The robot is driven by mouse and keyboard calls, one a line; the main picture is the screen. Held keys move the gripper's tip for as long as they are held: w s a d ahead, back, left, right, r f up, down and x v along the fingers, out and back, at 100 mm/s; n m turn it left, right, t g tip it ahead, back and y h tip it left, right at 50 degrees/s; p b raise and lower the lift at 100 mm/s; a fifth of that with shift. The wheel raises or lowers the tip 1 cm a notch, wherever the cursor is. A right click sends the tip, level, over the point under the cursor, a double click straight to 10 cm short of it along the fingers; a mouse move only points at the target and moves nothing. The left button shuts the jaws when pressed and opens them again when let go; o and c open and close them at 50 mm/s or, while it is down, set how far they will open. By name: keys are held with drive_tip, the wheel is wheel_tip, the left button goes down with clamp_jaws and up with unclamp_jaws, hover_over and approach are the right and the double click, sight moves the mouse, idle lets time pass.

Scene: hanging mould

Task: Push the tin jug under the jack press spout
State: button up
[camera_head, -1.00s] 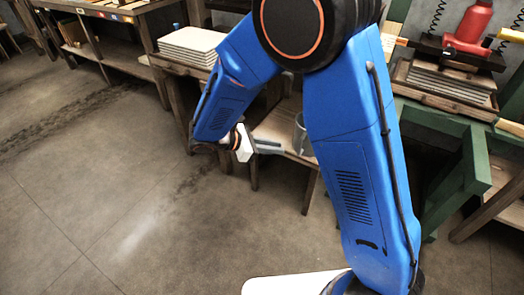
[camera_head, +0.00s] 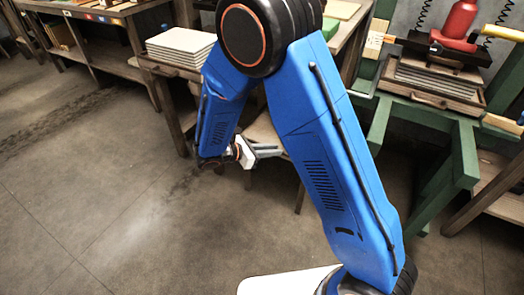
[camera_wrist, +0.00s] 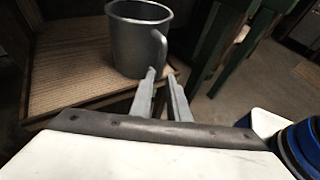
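The tin jug (camera_wrist: 140,38) is a grey metal cup with a handle on its right side. In the wrist view it stands upright on a wooden platform with a ribbed top (camera_wrist: 70,70). My gripper (camera_wrist: 162,74) has its two fingers apart with nothing between them. The fingertips are just in front of the jug's lower right side, below the handle; I cannot tell if they touch it. In the head view my gripper (camera_head: 279,151) is low beside the platform, and my arm hides the jug. The jack press (camera_head: 453,40) has a red jack above a stack of plates on a green frame. I cannot make out its spout.
A stack of pale boards (camera_head: 180,46) lies on a wooden bench at the back. A green-legged stand (camera_head: 465,155) is right of my arm. In the wrist view a green leg (camera_wrist: 245,45) rises right of the jug. The floor at the left is open.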

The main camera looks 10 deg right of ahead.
drive_tip(key=x, duration=0.9)
clamp_jaws()
